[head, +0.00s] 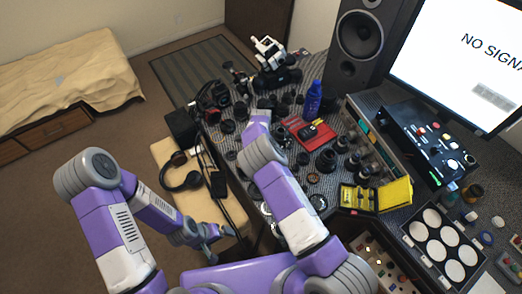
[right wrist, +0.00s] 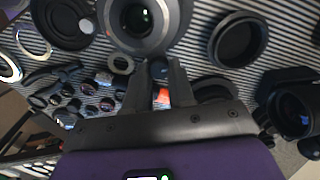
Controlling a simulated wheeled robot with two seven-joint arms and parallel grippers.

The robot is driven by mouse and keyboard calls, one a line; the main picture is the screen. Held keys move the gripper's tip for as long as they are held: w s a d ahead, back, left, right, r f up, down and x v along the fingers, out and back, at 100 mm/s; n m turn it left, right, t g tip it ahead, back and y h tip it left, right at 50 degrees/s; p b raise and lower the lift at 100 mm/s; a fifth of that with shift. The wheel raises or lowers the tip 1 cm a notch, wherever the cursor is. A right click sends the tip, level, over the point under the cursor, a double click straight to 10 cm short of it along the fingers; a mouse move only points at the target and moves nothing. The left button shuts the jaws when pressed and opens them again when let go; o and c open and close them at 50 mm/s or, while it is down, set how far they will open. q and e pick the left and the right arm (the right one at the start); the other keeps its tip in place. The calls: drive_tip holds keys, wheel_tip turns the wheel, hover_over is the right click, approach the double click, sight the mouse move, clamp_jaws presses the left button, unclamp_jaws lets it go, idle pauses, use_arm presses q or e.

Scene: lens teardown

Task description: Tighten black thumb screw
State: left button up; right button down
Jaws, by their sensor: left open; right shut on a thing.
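My right gripper (right wrist: 160,66) is shut on a small dark thing between its fingertips, in front of a large dark lens (right wrist: 141,20) in the right wrist view. I cannot make out whether that thing is the black thumb screw, nor whether it touches the lens. In the head view my right arm reaches over the striped table and hides the gripper's tips. My left gripper (head: 222,232) is open and empty, low at the table's left side, away from the lens parts.
The striped table is crowded. A blue bottle (head: 313,98), a red mat (head: 309,131), a yellow case (head: 394,193) and several lenses stand around my right arm. Black rings (right wrist: 238,39) lie beside the lens. Headphones (head: 181,178) lie on a pale surface at left.

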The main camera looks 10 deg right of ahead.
drive_tip(key=m, duration=0.3)
drive_tip(key=shift+m, duration=0.4)
drive_tip(key=shift+s+m, duration=0.1)
drive_tip(key=shift+m, duration=1.7)
drive_tip(key=c, duration=0.9)
unclamp_jaws()
drive_tip(key=shift+c, duration=0.2)
